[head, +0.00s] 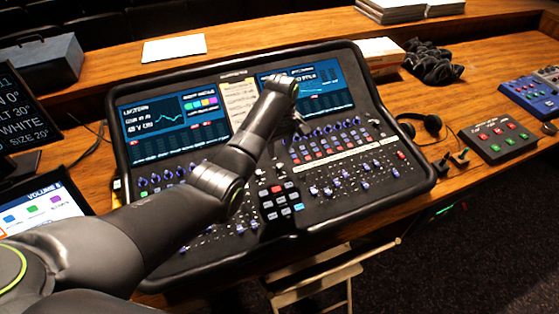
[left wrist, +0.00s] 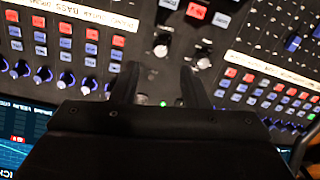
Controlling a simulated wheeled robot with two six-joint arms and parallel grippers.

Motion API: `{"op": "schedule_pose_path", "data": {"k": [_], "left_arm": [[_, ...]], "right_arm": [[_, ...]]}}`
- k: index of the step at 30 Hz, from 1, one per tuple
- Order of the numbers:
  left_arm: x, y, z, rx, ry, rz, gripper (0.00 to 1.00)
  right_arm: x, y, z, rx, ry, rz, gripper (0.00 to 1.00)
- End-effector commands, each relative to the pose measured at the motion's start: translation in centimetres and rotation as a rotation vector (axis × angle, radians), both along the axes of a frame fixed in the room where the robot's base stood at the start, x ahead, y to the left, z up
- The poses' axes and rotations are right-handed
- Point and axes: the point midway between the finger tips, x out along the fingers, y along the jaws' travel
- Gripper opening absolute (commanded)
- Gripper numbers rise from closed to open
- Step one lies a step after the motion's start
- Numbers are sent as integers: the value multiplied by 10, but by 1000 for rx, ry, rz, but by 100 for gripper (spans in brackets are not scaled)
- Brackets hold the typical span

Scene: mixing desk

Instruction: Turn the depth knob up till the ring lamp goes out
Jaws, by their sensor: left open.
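The mixing desk (head: 243,262) fills the middle of the head view, with knob rows, buttons and two screens. My left gripper (head: 302,124) points down over its upper middle, just below the right screen. In the left wrist view the open fingers (left wrist: 160,68) straddle a bare strip of panel. A grey round knob (left wrist: 161,46) shows just beyond the fingertips. I cannot read a depth label. A small green light (left wrist: 163,103) and a pale round spot (left wrist: 141,98) show between the fingers; I cannot tell which is the ring lamp. My right gripper is not in view.
Headphones (head: 432,124) and a small button box (head: 499,142) stand to the right of the desk. Left are a tablet (head: 45,208) and a dark screen (head: 25,118).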

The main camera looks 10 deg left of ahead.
Motion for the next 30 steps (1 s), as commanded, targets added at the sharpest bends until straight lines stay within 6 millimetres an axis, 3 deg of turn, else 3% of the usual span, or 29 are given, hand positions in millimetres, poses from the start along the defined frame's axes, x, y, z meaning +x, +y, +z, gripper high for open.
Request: {"op": "schedule_pose_path", "data": {"k": [6, 10, 24, 30], "left_arm": [[-2, 1, -41, 1, 5, -1, 41], [-1, 1, -55, 1, 2, -1, 41], [-1, 1, -67, -1, -1, -1, 41], [-1, 1, -67, -1, -1, -1, 17]], "right_arm": [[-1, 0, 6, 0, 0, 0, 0], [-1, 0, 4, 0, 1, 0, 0], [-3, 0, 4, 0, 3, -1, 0], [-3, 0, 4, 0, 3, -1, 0]]}}
